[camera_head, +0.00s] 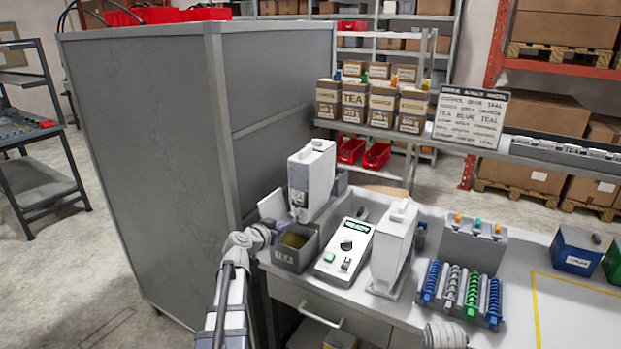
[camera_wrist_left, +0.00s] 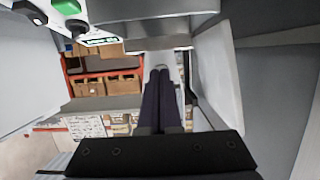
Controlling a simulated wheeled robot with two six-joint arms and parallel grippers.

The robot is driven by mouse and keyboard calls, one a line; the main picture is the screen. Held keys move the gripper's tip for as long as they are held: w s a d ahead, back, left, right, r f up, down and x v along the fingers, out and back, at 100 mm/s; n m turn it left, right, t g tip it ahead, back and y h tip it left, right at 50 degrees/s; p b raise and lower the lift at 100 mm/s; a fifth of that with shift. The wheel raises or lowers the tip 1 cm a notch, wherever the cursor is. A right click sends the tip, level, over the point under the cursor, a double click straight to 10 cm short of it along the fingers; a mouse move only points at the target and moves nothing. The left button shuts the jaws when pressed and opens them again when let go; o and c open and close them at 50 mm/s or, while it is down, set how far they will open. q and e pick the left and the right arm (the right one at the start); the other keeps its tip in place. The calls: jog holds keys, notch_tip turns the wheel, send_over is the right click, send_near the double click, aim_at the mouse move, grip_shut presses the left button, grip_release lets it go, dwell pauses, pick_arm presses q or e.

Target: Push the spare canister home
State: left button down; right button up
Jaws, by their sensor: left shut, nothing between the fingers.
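A white canister (camera_head: 312,180) with a top handle stands upright at the back left of the counter, above a grey bin (camera_head: 293,257) marked TEA. A second white canister (camera_head: 394,243) stands upright on the counter to the right of the control box. I cannot tell which is the spare. My left gripper (camera_head: 272,229) is low beside the first canister, near the TEA bin; its tips are hard to make out there. In the left wrist view its dark fingers (camera_wrist_left: 160,82) are together and empty, below a pale grey block. I cannot tell whether they touch it.
A control box (camera_head: 345,250) with a knob and green button sits between the canisters. A rack of blue, grey and green coils (camera_head: 462,290) stands at right. A tall grey panel (camera_head: 270,110) closes off the left. The counter's right part, edged yellow, looks clear.

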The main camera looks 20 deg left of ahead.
pick_arm(q)
jog(key=shift+w, duration=0.1)
dwell(0.5)
jog(key=shift+w+d, duration=0.15)
jog(key=shift+w, duration=1.25)
jog(key=s, duration=0.8)
jog(key=shift+a, duration=0.3)
